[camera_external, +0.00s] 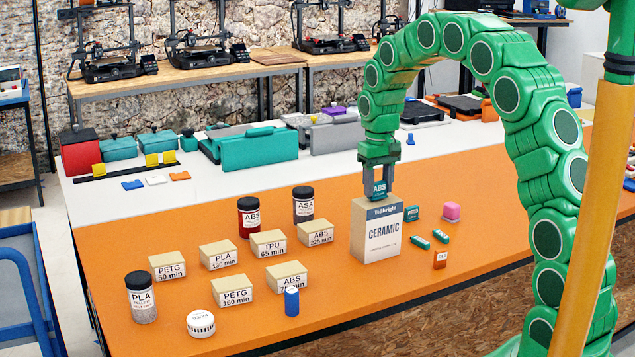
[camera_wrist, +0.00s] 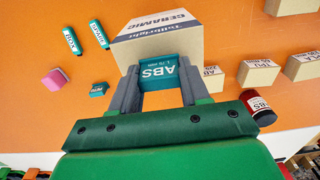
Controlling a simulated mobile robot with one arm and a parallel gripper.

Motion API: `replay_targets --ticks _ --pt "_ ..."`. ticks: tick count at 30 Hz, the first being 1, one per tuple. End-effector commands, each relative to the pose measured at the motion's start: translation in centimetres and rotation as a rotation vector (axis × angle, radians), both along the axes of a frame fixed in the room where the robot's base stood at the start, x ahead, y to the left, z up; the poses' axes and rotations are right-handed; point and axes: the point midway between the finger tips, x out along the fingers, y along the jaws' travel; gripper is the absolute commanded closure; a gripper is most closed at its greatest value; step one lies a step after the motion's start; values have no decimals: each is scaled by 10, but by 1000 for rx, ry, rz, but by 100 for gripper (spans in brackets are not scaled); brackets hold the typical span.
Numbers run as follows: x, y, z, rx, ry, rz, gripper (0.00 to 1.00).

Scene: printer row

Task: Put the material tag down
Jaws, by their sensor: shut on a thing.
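The material tag (camera_external: 380,188) is a small teal block with ABS in white letters. It also shows upside down in the wrist view (camera_wrist: 160,72), between my fingers. My gripper (camera_external: 380,180) is shut on it, just above the top of the CERAMIC box (camera_external: 376,235). In the wrist view my gripper (camera_wrist: 158,90) has one finger on each side of the tag, and the box (camera_wrist: 160,40) lies right behind it. I cannot tell whether the tag touches the box top.
A teal PETG tag (camera_external: 413,213), a pink block (camera_external: 452,211), small teal pieces (camera_external: 419,242) and an orange tag (camera_external: 440,259) lie right of the box. Labelled tan blocks (camera_external: 315,233) and jars (camera_external: 249,217) stand left. The orange table's (camera_external: 480,252) right part is mostly clear.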

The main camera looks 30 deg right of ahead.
Motion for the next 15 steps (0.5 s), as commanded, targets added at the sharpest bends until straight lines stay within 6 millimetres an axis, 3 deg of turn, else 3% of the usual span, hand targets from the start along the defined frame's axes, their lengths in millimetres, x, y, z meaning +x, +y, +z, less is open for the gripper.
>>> replay_targets --ticks 12,13,15 --pt "0 0 -7 0 -2 0 82" --pt "0 0 -7 0 -2 0 53" --pt "0 0 -6 0 -2 0 42"
